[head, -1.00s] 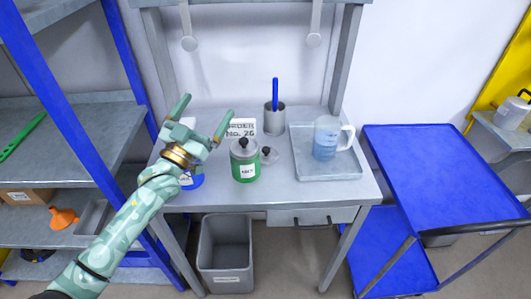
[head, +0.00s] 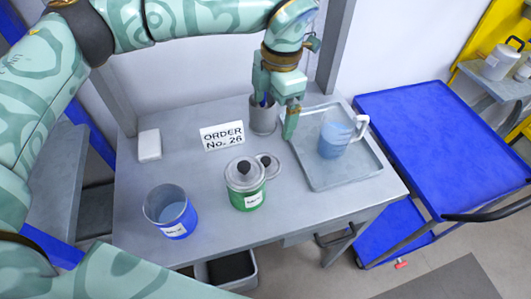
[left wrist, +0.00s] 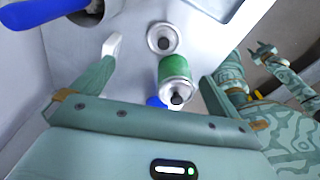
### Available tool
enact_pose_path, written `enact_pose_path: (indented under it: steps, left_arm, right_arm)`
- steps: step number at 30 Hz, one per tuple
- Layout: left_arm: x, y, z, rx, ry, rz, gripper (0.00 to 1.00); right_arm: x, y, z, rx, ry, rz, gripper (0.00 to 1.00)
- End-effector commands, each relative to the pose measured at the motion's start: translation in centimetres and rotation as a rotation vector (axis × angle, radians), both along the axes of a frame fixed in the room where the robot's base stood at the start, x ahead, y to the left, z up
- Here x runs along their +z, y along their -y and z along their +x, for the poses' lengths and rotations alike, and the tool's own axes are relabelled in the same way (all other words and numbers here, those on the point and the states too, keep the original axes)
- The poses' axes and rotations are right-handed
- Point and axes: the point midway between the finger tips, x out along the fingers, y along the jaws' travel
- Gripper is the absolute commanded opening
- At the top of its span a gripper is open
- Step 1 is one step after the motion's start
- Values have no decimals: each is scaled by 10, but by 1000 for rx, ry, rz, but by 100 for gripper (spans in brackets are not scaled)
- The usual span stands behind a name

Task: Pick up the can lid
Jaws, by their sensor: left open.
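My left gripper (head: 277,112) is open and empty, above the table behind and right of the can, apart from both pieces.
A blue can (head: 171,213) stands open at the front left. A grey cup (head: 262,122) stands partly behind my left gripper. A tray (head: 335,181) holds a clear jug (head: 334,140) of blue liquid. An order sign (head: 222,136) and a white block (head: 149,145) stand behind.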

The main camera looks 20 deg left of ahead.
Motion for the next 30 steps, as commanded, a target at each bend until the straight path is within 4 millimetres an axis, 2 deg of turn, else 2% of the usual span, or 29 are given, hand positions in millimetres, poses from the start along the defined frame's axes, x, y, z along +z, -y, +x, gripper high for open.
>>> enact_pose_path:
  steps: [2, 5, 12, 15, 22, 27, 30]
  left_arm:
    - [-5, -3, -5, 10, -22, 16, 99]
    - [-22, -5, -8, 7, -31, 17, 99]
    - [-81, -9, -13, 7, -31, 14, 99]
    - [-98, -10, -15, 7, -30, 14, 99]
    - [-118, -11, -15, 7, -29, 12, 99]
    - [-148, -11, -16, 7, -31, 12, 99]
    - [-159, -12, -17, 6, -29, 12, 99]
  right_arm:
    - [-1, 5, 0, 2, -1, -6, 45]
    - [-3, 10, -2, 2, -4, -13, 45]
    - [-11, 15, -6, 3, -13, -19, 45]
    - [-13, 12, -6, 1, -13, -15, 45]
    - [-16, 3, -7, -2, -15, -4, 45]
    - [-22, 1, -8, -2, -17, -1, 45]
    - [-24, 1, -8, -1, -18, -2, 45]
